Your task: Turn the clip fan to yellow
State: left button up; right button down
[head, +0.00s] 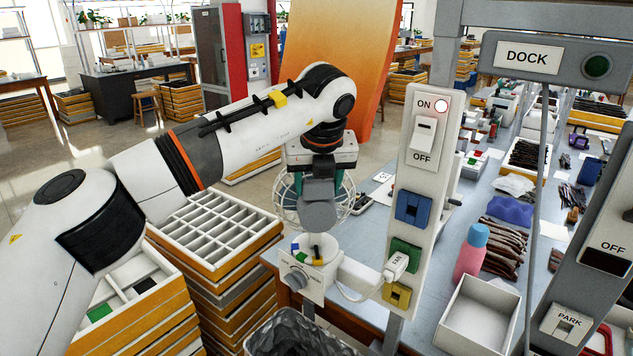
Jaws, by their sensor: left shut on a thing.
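The clip fan (285,207) has a round wire cage, partly hidden behind my left gripper. Below it is a white base (299,284) with a grey side knob. On top of the base is a pale round dial (326,247) with small blue, green and yellow marks; the yellow mark (318,262) is at the front. My left gripper (317,237) points down over the dial and is shut on its dark upright handle (316,252). The handle is mostly hidden, so I cannot tell exactly where it points. My right gripper is not in view.
A white post (431,160) has an ON/OFF switch, a lit lamp and blue, green and yellow sockets. A corded plug marked FAN (397,264) is beside the green one. A bin (290,335), stacked trays (215,235), a pink bottle (470,256) and a white box (478,312) are near.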

pick_arm(q)
jog(key=o, duration=1.4)
jog(key=shift+r, duration=0.1)
jog(key=b+v, duration=0.2)
jog(key=v, duration=1)
